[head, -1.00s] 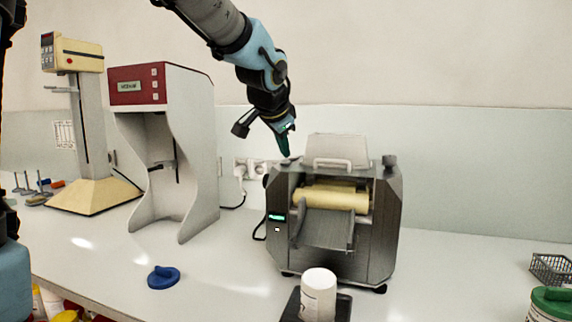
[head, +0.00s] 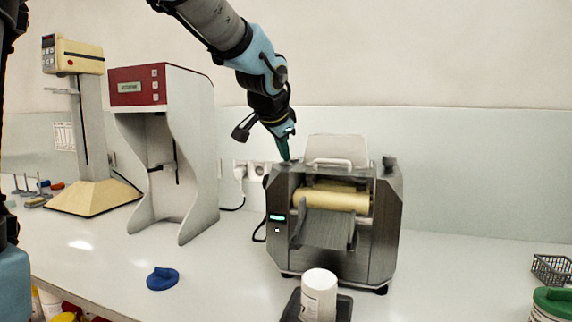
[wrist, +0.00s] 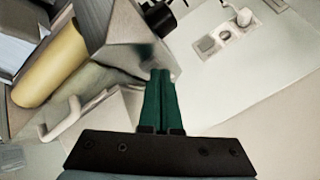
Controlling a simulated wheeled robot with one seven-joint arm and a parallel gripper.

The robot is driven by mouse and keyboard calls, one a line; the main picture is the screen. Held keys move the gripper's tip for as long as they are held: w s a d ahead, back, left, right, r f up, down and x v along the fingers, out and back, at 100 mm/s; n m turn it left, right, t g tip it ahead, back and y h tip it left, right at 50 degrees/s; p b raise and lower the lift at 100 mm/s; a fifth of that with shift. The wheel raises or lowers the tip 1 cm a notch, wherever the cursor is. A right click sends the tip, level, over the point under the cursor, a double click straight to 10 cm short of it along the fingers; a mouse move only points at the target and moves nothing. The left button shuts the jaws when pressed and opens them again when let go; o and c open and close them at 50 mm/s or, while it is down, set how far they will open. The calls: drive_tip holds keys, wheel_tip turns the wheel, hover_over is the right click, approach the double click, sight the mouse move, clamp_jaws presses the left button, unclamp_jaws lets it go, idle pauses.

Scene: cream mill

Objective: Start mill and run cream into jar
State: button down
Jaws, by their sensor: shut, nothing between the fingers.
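The mill (head: 376,225) is a grey metal box with cream-coloured rollers (head: 335,198), a sloping front apron and a lit green display (head: 277,218). The rollers also show in the wrist view (wrist: 50,65). A white jar (head: 319,293) stands upright on a dark plate (head: 343,308) in front of the mill, below the apron. My gripper (head: 285,157) is at the mill's top left corner, fingers pointing down. In the wrist view its green fingers (wrist: 160,75) are together and empty, close to the mill's top corner; contact cannot be told.
A blue lid (head: 163,278) lies on the counter left of the mill. A red-topped machine (head: 135,85) and a cream stand (head: 95,197) are further left. A green-lidded jar (head: 553,300) and a wire basket (head: 552,268) are at the right. Wall sockets (head: 258,170) are behind.

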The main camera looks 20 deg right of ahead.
idle(0.5)
drive_tip(key=shift+r+p, duration=0.65)
drive_tip(key=shift+r, duration=0.1)
wheel_tip(320, 180, up, 5)
drive_tip(key=p, duration=0.4)
idle(0.7)
